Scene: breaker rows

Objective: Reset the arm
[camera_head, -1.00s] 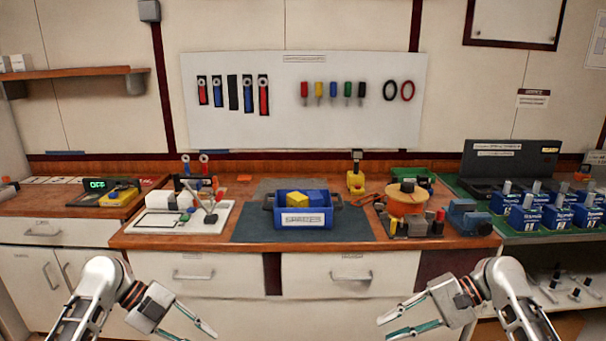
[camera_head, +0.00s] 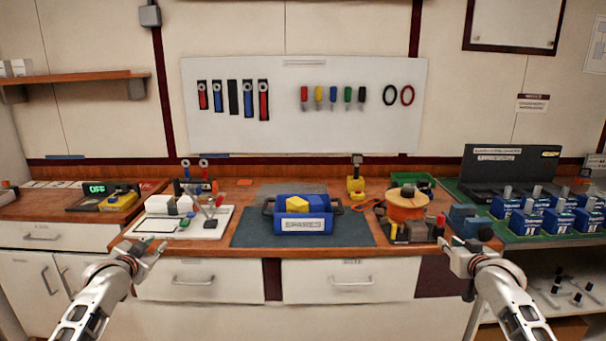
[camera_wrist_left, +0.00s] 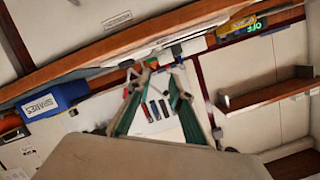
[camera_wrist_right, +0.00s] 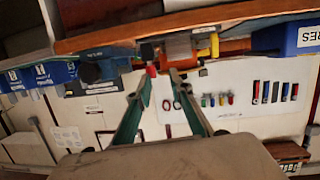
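My left gripper (camera_head: 146,250) is raised in front of the left part of the bench's front edge. In the left wrist view its two green-lined fingers (camera_wrist_left: 157,80) are apart with nothing held between them. My right gripper (camera_head: 449,250) is raised in front of the right end of the bench. In the right wrist view its fingers (camera_wrist_right: 162,78) are also apart and empty. Both arms come up from the lower corners, bent, with the grippers pointing up and away from the camera. No contact with any object is visible.
A blue SPARES bin (camera_head: 303,225) with yellow and blue blocks sits on a dark mat (camera_head: 358,232). A white board with small parts (camera_head: 160,223) stands left, an orange spool (camera_head: 407,208) right. Several blue breaker boxes (camera_head: 525,222) stand far right. Space before the drawers is clear.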

